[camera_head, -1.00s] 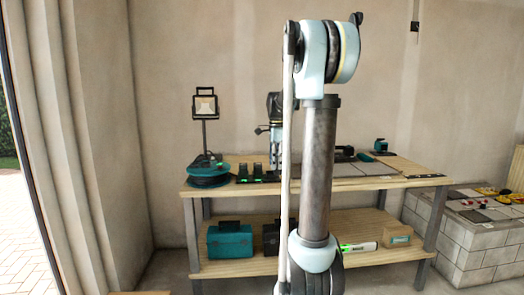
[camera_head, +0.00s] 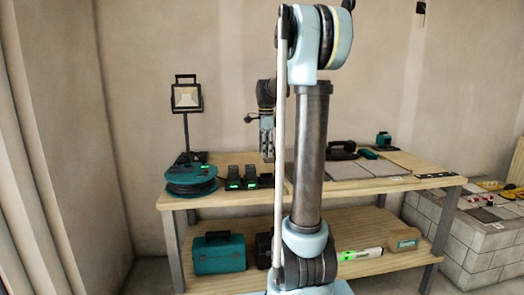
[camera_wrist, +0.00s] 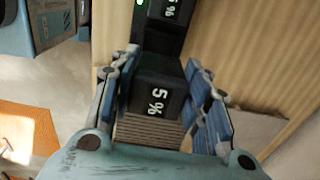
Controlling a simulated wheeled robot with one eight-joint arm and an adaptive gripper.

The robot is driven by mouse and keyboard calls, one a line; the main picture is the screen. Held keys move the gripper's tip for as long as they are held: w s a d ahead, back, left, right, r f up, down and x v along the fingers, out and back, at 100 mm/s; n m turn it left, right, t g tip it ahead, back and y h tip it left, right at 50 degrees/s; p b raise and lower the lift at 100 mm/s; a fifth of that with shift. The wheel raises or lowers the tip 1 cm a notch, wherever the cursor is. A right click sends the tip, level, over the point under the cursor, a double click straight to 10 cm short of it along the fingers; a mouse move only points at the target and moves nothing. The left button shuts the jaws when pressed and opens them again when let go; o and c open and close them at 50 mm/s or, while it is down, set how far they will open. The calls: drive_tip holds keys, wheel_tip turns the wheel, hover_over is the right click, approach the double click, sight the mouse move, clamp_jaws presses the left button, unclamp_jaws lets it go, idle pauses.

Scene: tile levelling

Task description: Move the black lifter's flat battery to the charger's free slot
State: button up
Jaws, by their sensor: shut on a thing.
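My gripper (camera_wrist: 160,112) is shut on a black battery (camera_wrist: 157,88) marked "5 %", its blue-padded fingers on either side. In the head view my gripper (camera_head: 267,157) hangs over the bench, just right of the black charger (camera_head: 250,183) with its green lights. In the wrist view, a second black block (camera_wrist: 172,10) with a partly cut-off percent mark lies beyond the held battery, near a green light. I cannot tell whether the held battery touches anything below. A dark tool (camera_head: 342,151) lies further right on the bench; I cannot tell whether it is the black lifter.
A teal cable reel (camera_head: 190,178) and a work lamp (camera_head: 187,97) stand left of the charger. Grey tiles (camera_head: 352,170) cover the bench's middle. The lower shelf holds a teal toolbox (camera_head: 219,254) and a small carton (camera_head: 405,238). A block stand (camera_head: 480,250) is at right.

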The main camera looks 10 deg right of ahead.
sight(265, 160)
drive_tip(key=shift+a+f, duration=0.15)
drive_tip(key=shift+a, duration=0.15)
drive_tip(key=shift+f, duration=2.55)
drive_tip(key=shift+f, duration=1.75)
idle(1.9)
drive_tip(key=o, duration=1.1)
